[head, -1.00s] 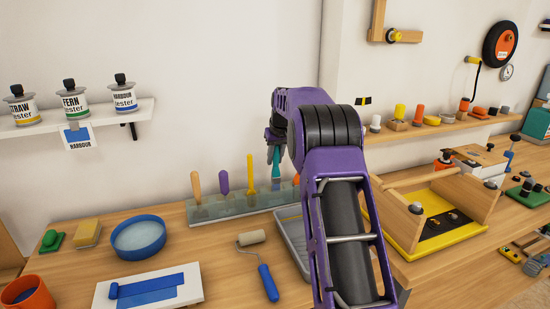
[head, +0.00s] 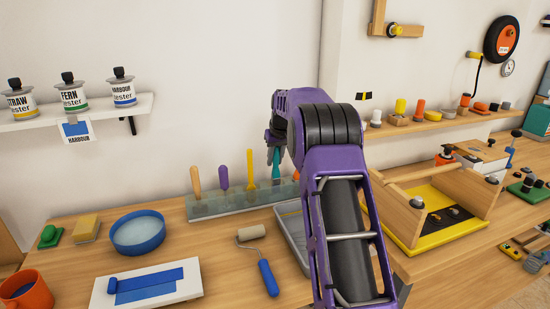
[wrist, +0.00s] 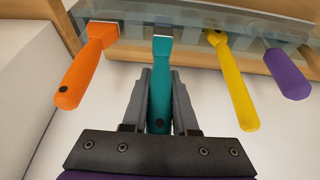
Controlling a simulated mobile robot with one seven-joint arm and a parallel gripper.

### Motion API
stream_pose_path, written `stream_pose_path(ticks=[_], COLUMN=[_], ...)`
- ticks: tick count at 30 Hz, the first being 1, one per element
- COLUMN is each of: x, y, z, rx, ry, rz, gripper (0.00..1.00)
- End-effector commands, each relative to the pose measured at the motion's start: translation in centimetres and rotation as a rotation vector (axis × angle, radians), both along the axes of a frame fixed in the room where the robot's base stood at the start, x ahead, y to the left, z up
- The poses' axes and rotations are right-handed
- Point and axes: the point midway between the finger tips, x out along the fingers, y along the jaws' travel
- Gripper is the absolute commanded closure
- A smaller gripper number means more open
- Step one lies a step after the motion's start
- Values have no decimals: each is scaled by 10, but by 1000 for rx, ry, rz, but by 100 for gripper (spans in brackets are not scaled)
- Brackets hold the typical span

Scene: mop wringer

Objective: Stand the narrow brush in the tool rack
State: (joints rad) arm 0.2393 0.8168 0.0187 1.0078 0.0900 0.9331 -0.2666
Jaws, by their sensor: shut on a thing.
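The narrow brush has a teal handle (wrist: 160,85) and a pale metal ferrule; it also shows in the head view (head: 276,164). My gripper (wrist: 160,92) is shut on the teal handle, with one finger on each side. In the head view my gripper (head: 275,148) is above the tool rack, partly hidden by my arm. The tool rack (head: 220,207) is a long, translucent grey-green holder by the wall. In the wrist view the brush's ferrule is at the rack (wrist: 265,52), between the orange and yellow tools. The bristle end is unclear, and I cannot tell whether it touches the bottom.
An orange-handled tool (wrist: 83,72), a yellow one (wrist: 235,85), a purple one (wrist: 288,75) and a wooden-handled one (head: 196,182) stand in the rack. A grey paint tray (head: 293,240) and a roller (head: 260,260) lie in front. A blue bowl (head: 138,236) stands left.

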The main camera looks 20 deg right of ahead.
Motion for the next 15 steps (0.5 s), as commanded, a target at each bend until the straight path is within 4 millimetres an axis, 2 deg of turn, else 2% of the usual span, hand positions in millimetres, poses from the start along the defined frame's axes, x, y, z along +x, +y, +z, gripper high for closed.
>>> stream_pose_path(ticks=[15], x=[0], y=[0], z=[-22], rx=[0], ry=[0], rz=[0], gripper=[100])
